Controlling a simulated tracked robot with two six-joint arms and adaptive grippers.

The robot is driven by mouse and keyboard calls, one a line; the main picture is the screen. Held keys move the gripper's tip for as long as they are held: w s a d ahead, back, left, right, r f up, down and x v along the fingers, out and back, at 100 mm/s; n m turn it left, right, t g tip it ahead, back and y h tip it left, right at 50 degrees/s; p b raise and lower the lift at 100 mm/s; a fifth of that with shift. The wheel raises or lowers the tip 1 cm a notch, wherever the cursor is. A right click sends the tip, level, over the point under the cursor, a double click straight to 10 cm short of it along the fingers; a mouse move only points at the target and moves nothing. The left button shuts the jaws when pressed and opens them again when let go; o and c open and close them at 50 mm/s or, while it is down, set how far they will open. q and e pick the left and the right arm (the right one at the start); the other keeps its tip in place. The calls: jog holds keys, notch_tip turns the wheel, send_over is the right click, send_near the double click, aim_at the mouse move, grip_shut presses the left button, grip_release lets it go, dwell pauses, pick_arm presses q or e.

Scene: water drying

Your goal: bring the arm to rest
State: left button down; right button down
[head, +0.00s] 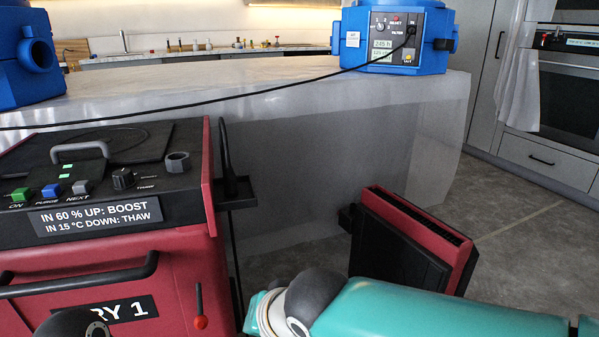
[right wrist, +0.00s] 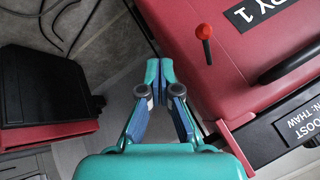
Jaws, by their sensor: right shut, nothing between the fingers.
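My right gripper (right wrist: 159,72) shows in the right wrist view with its fingertips together and nothing between them. It is beside the red machine's front, near the small red-knobbed lever (right wrist: 204,32), with a visible gap to it. In the head view my teal right arm comes in from the lower right, and its gripper cannot be made out there. My left gripper is not in view.
The red machine (head: 188,262) stands at the left, with a front handle (head: 80,281) and lever (head: 200,320). A red-and-black panel unit (head: 420,232) stands right of it. Blue devices (head: 392,38) sit on the counter (head: 270,95), a black cable crossing. Floor at right is clear.

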jog(key=d+f+m+g+h, duration=0.1)
jog(key=d+f+m+g, duration=0.1)
jog(key=d+f, duration=0.5)
jog(key=d+f+m+g+h, duration=0.1)
jog(key=d+f, duration=0.3)
jog(key=f, duration=0.7)
jog(key=d+f+m+g, duration=0.2)
jog(key=d+f, duration=0.3)
jog(key=f, duration=0.3)
jog(key=s+d+f+g+y, duration=0.1)
jog(key=s+d+f, duration=0.3)
jog(key=s+f, duration=1.15)
notch_tip(320, 180, up, 36)
jog(key=w+n+t+p, duration=0.1)
jog(key=n+p, duration=0.2)
jog(key=p, duration=3.2)
jog(key=shift+w+d+r+p, duration=0.25)
jog(key=shift+w+d+p, duration=0.05)
jog(key=shift+w+p, duration=0.1)
